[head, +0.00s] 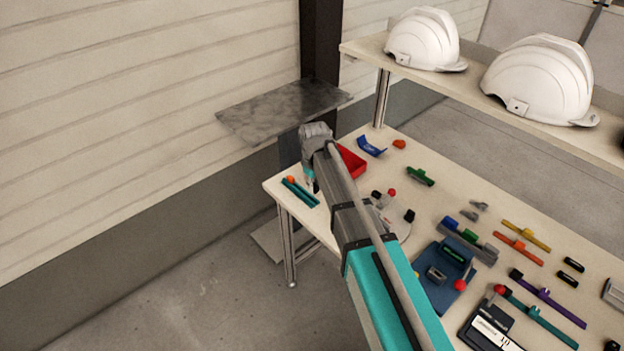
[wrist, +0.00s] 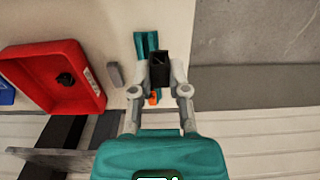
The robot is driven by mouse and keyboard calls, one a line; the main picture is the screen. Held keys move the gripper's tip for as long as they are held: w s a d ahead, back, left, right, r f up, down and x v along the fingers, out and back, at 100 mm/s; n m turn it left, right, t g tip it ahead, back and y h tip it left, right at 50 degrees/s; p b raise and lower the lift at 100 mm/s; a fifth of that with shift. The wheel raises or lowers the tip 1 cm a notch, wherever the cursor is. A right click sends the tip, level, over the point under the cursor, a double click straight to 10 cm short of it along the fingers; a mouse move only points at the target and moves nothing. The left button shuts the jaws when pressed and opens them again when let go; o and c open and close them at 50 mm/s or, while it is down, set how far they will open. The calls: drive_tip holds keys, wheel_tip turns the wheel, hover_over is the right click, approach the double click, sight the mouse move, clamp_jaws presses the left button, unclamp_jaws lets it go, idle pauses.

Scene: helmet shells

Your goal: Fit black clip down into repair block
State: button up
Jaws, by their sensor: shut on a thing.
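My gripper (wrist: 161,66) is shut on a dark, box-shaped piece, which I take to be the black clip (wrist: 160,72). The clip sits between the fingertips in the wrist view and overlaps a teal strip (wrist: 146,44). I cannot tell whether they touch. A small orange piece (wrist: 153,98) shows between the fingers. In the head view my gripper (head: 308,182) is beside the teal strip (head: 299,192) at the table's near left corner, and the clip cannot be made out. I cannot tell for sure which thing is the repair block.
A red tray (wrist: 92,62) with a small dark piece in it stands left of my gripper in the wrist view, with a grey block (wrist: 115,74) between. The table edge is close. Several coloured parts lie farther right. White helmets (head: 425,40) stand on a raised shelf.

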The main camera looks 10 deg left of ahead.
drive_tip(key=s+d+r+p, duration=0.3)
drive_tip(key=s+r, duration=0.1)
drive_tip(key=s, duration=0.4)
drive_tip(key=shift+d, duration=0.25)
drive_tip(key=shift+f, duration=0.1)
drive_tip(key=w+d+f+b, duration=0.1)
drive_tip(key=w+d, duration=0.7)
drive_tip(key=w, duration=0.1)
drive_tip(key=w+d+f+b, duration=0.2)
drive_tip(key=w+d, duration=0.6)
drive_tip(key=w, duration=0.1)
drive_tip(key=shift+d+f, duration=0.2)
drive_tip(key=shift+f, duration=0.1)
drive_tip(key=shift+w+f+b, duration=0.1)
drive_tip(key=shift+b, duration=0.3)
drive_tip(key=shift+f+b, duration=2.75)
drive_tip(key=shift+f, duration=0.05)
drive_tip(key=shift+f+b, duration=1.15)
drive_tip(key=shift+b, duration=0.05)
drive_tip(key=o, duration=0.8)
